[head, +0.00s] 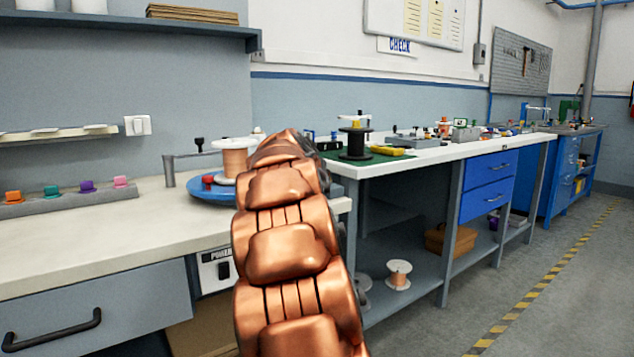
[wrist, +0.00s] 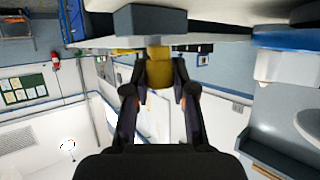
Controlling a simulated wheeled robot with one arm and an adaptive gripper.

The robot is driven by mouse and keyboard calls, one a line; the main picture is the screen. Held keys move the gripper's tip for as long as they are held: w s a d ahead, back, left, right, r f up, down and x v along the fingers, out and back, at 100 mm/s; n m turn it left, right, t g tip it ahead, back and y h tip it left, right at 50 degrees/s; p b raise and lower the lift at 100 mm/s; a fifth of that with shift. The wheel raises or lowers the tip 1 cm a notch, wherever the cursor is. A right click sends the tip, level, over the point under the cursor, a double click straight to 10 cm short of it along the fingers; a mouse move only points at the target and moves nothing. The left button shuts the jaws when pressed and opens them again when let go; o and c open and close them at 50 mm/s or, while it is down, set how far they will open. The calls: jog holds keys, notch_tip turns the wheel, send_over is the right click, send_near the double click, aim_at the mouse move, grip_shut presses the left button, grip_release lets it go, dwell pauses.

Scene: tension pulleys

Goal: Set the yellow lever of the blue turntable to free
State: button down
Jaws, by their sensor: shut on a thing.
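The blue turntable (head: 207,192) stands on the pale bench at the left in the head view. It carries a copper-coloured spool (head: 234,158) and a red knob (head: 208,180), and my copper arm hides its right side. In the wrist view the two dark fingers of my gripper (wrist: 160,88) are closed on the yellow lever (wrist: 159,72), one finger on each side. The lever meets a grey block (wrist: 150,20) at the top of that view. In the head view my arm hides the gripper and the lever.
A grey post with a horizontal arm (head: 170,170) rises beside the turntable. A rack of coloured knobs (head: 70,194) lies at the left. On the bench beyond are a black spool (head: 356,140) on a green mat and several small devices. The floor at the right is clear.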

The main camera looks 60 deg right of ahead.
jog(key=shift+r, duration=0.2)
jog(key=c, duration=1.4)
grip_release()
jog(key=o, duration=0.5)
jog(key=shift+w+f, duration=0.1)
jog(key=shift+f, duration=0.05)
jog(key=shift+a, duration=0.1)
jog(key=v, duration=1.2)
